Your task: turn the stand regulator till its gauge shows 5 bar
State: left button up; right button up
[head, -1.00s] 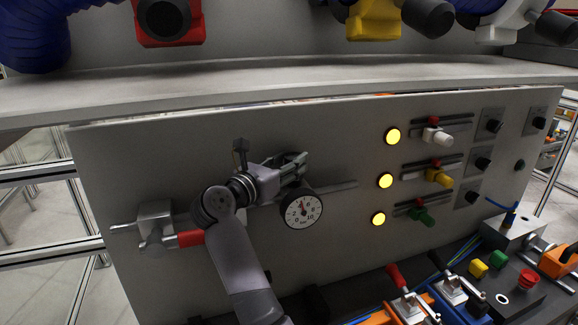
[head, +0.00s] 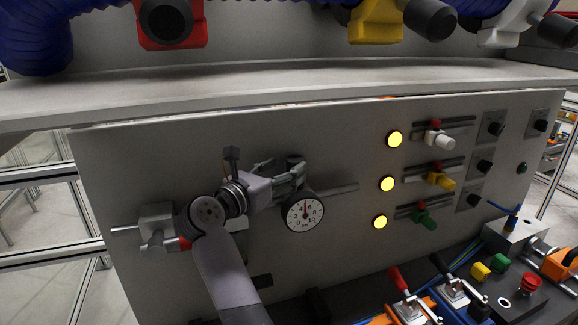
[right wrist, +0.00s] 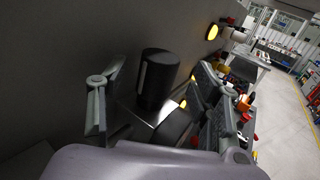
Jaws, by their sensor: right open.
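The regulator's black knob (right wrist: 158,78) stands out from the panel between the spread fingers of my right gripper (head: 288,174) in the right wrist view. The fingers are open, with a visible gap on both sides of the knob. In the head view the knob (head: 294,161) is partly hidden behind the fingers. The round white gauge (head: 304,211) sits just below it. Its needle points about straight up, between the 4 and the 6, close to 5; the fine reading is small. My left gripper is not in view.
A metal valve block (head: 157,226) with a red part is left of my right wrist. Lit yellow lamps (head: 387,184), coloured sliders (head: 440,180) and black knobs are further right on the panel. A shelf edge (head: 300,80) runs above. Clamps (head: 408,305) stand on the bench at lower right.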

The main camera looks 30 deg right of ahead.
aim_at(291, 165)
jog(key=shift+v, duration=2.7)
jog(key=x, duration=0.8)
jog(key=shift+d, duration=0.25)
jog(key=shift+r+t+p, duration=0.25)
jog(key=shift+t+p, duration=0.05)
jog(key=shift+p, duration=0.45)
jog(key=shift+s+f+n+t+y+p, duration=0.15)
jog(key=shift+n+t+y+p, duration=0.15)
jog(key=shift+n+t+p, duration=0.15)
